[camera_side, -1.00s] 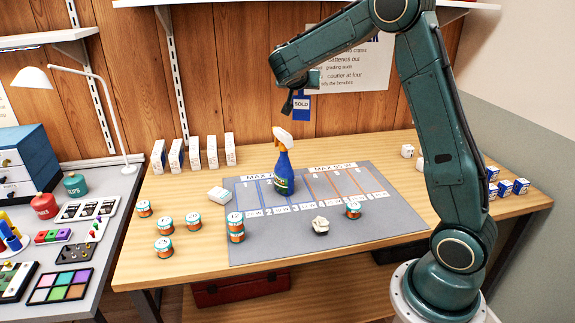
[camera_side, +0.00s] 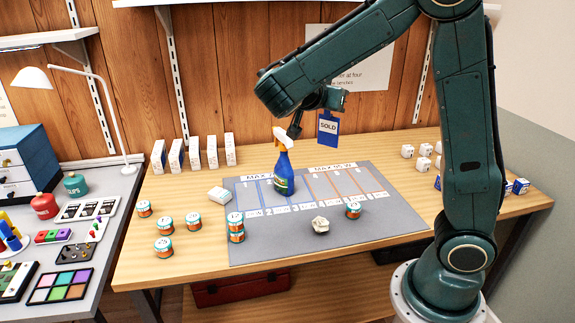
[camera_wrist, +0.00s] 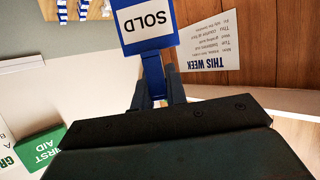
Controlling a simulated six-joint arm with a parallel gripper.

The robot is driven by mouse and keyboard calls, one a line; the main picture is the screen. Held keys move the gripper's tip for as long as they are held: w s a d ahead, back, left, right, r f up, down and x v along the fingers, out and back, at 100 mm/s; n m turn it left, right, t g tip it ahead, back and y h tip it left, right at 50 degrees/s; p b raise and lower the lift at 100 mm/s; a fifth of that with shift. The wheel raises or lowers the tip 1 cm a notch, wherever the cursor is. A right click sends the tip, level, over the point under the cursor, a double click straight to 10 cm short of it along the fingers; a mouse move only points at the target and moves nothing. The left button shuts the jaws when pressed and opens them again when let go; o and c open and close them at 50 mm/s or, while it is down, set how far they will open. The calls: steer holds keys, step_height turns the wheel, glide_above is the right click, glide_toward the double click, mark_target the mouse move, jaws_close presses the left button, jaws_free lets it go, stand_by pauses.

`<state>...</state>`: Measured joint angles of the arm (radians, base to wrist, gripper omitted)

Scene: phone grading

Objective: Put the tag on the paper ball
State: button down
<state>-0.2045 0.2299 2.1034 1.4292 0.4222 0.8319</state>
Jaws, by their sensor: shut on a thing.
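My gripper (camera_wrist: 160,92) is shut on the blue tag (camera_wrist: 150,47), gripping its strap end. The tag has a white panel reading SOLD, upside down in the wrist view. In the side view the tag (camera_side: 328,125) hangs in the air above the back of the mat, right of the spray bottle. The crumpled white paper ball (camera_side: 320,225) lies on the grey mat (camera_side: 385,227), near its front middle. My gripper and the tag are well above and behind the ball, apart from it.
White cubes (camera_side: 407,151) sit at the back right.

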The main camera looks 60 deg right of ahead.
steer(key=shift+f, duration=1.45)
step_height(320, 180, down, 16)
steer(key=shift+f, duration=0.1)
steer(key=shift+f, duration=1.9)
steer(key=shift+f, duration=0.1)
steer(key=c, duration=1.4)
jaws_free()
